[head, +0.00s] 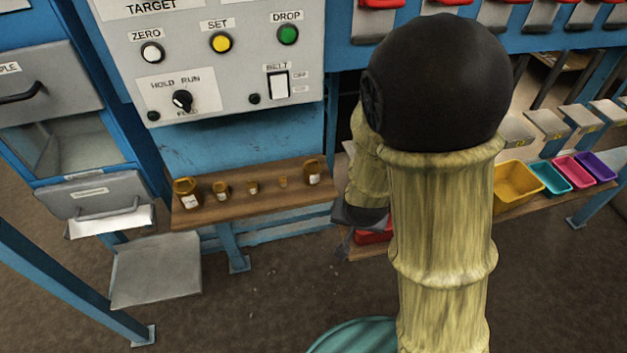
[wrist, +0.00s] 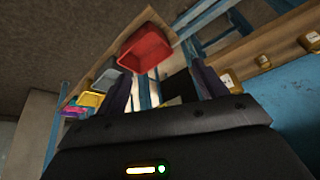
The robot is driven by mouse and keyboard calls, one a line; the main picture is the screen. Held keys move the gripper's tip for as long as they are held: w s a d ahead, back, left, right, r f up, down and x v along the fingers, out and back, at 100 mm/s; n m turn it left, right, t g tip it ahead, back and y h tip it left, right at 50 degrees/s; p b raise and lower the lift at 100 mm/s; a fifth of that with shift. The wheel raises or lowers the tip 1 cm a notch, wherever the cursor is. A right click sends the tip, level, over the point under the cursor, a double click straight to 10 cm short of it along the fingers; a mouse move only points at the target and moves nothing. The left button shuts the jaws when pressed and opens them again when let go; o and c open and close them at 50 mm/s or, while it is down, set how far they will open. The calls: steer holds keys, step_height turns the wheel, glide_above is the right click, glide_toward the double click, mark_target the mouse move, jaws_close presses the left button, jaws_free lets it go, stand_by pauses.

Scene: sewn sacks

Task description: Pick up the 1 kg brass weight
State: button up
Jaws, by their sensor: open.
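Several brass weights stand in a row on a wooden shelf (head: 268,204) under the control panel in the head view. The leftmost weight (head: 186,193) and the rightmost weight (head: 312,172) look largest, with smaller ones between. Their labels are too small to read, so I cannot tell which is 1 kg. The wrist view shows some weights at the right edge, one of them large (wrist: 310,40). My gripper (wrist: 163,88) is open and empty, with its two dark fingers apart. In the head view it is right of the shelf, beside the rightmost weight, partly hidden by my arm.
A red bin (wrist: 145,48) lies ahead of the fingers in the wrist view. Yellow (head: 518,184), teal, pink and purple bins stand on a shelf at right. The control panel (head: 215,60) overhangs the weights' shelf. A grey metal plate (head: 155,270) is at lower left.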

step_height(320, 180, down, 7)
steer(key=w+a+t+h+b, duration=0.2)
steer(key=a+b, duration=0.1)
steer(key=n+t+b, duration=0.1)
steer(key=t+b, duration=0.7)
steer(key=t, duration=0.3)
glide_toward(310, 177)
steer(key=s, duration=0.3)
steer(key=shift+s+r+y, duration=0.1)
steer(key=shift+r+y, duration=0.05)
steer(key=shift+y, duration=0.15)
steer(key=w, duration=0.4)
steer(key=w+d, duration=0.1)
steer(key=w, duration=0.7)
steer(key=shift+d, duration=0.15)
steer(key=shift+w, duration=0.1)
steer(key=w, duration=0.5)
steer(key=shift+w+d, duration=0.1)
steer(key=shift+d, duration=0.2)
